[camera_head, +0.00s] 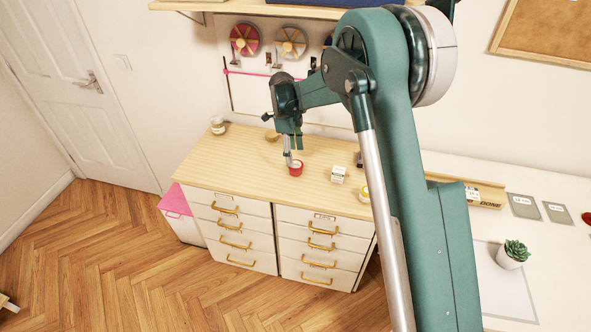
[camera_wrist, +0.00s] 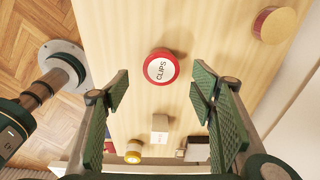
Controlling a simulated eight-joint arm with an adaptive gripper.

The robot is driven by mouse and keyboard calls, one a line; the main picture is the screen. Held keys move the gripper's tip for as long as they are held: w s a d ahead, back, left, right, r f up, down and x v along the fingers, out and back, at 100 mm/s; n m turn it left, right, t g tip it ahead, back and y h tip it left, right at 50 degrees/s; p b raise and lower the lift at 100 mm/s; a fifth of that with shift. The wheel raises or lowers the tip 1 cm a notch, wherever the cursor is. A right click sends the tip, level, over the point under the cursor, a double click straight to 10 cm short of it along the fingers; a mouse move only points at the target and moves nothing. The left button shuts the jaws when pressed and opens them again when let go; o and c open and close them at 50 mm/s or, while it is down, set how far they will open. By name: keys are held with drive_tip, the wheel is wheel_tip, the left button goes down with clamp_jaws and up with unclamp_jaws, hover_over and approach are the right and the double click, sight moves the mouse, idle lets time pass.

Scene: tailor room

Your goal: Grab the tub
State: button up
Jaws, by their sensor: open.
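A small round red tub (camera_head: 296,170) with a white lid stands on the wooden top of the drawer cabinet. In the wrist view the red tub (camera_wrist: 161,67) shows from above, with "CLIPS" on its lid. My gripper (camera_wrist: 160,92) is open and empty, its green ribbed fingers wide apart to the left and right. The tub appears between the fingers sideways, slightly beyond their tips in the picture. In the head view my gripper (camera_head: 291,158) points down right at the tub and partly overlaps it. I cannot tell whether they touch.
A white box (camera_head: 338,174) and a yellow jar (camera_head: 364,193) stand right of the tub. A round tan-topped container (camera_wrist: 273,24) and a light-lidded jar (camera_head: 217,125) stand farther off. The cabinet top (camera_head: 232,160) is clear left of the tub. A wall is behind.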

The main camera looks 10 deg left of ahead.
sight(295, 164)
drive_tip(key=shift+f, duration=0.15)
drive_tip(key=shift+d+f, duration=0.1)
drive_tip(key=shift+f, duration=1.1)
drive_tip(key=shift+f, duration=0.1)
drive_tip(key=shift+w+d+f, duration=0.1)
drive_tip(key=shift+d+f, duration=0.1)
drive_tip(key=shift+f, duration=1.05)
drive_tip(key=shift+d+f, duration=0.2)
drive_tip(key=shift+f, duration=1.05)
drive_tip(key=c, duration=1)
